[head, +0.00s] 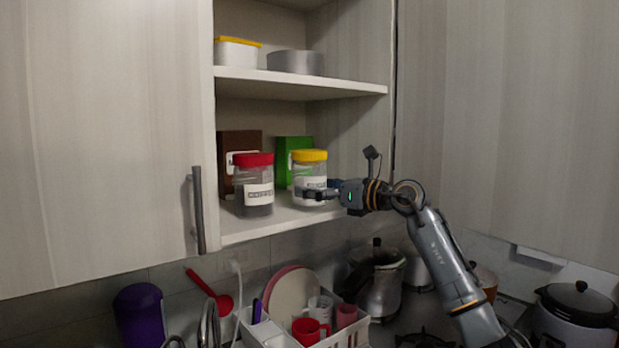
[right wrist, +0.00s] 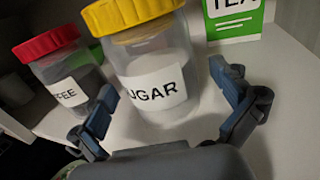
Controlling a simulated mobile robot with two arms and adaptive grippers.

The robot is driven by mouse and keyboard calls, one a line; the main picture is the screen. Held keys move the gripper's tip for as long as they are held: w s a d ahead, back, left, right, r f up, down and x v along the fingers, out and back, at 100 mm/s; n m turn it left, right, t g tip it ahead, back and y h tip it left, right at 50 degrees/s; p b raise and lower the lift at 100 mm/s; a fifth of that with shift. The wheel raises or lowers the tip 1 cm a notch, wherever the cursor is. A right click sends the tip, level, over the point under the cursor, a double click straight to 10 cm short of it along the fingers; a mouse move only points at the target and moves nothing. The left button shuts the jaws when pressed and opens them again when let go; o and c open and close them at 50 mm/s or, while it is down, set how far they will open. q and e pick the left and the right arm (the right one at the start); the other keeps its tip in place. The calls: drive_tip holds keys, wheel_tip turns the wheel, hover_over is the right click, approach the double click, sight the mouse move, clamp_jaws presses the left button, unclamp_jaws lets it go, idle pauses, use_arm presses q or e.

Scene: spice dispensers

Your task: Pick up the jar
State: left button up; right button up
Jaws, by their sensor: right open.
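Two lidded jars stand upright on the cabinet's lower shelf. The jar with the yellow lid (head: 309,168) is labelled SUGAR and shows in the middle of the right wrist view (right wrist: 155,70). The jar with the red lid (head: 254,180) stands to its left; its label ends in FEE in the right wrist view (right wrist: 65,75). My right gripper (head: 318,194) is open in front of the sugar jar. In the right wrist view its fingers (right wrist: 175,100) stand on either side of the sugar jar's lower part, the left one near the red-lidded jar. I cannot tell whether they touch. My left gripper is not in view.
A green TEA box (head: 291,150) and a brown box (head: 240,146) stand behind the jars. The upper shelf (head: 300,83) holds a yellow-lidded tub and a round tin. A dish rack (head: 330,335) with cups is below the cabinet.

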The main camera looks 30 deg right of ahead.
drive_tip(key=shift+x, duration=0.85)
drive_tip(key=shift+s+d, duration=0.1)
drive_tip(key=shift+s, duration=0.05)
drive_tip(key=shift+c, duration=1.1)
drive_tip(key=c, duration=1.5)
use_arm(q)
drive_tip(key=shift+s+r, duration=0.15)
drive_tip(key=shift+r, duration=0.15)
use_arm(e)
drive_tip(key=shift+r, duration=0.1)
drive_tip(key=shift+c, duration=0.7)
